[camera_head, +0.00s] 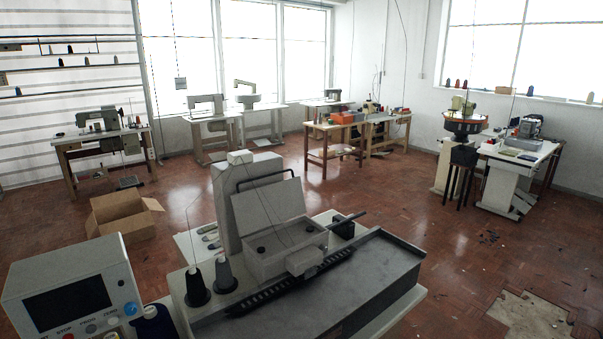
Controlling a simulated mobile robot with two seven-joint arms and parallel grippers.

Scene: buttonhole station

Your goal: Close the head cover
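The buttonhole machine (232,215) stands on a table in front of me, in the lower middle of the head view. Its head cover (268,211) is a flat grey panel. It is raised and leans back above the boxy machine head (283,252), so it stands open. The top of the head shows below it, with small dark round parts. A thin thread or wire runs down in front of the cover. Neither of my grippers shows in this view.
Dark thread cones (225,276) stand left of the head. A control box (72,296) with screen and buttons is at lower left. A long grey bed (365,285) extends right. An open cardboard box (122,215) lies on the floor behind. Other sewing tables line the walls.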

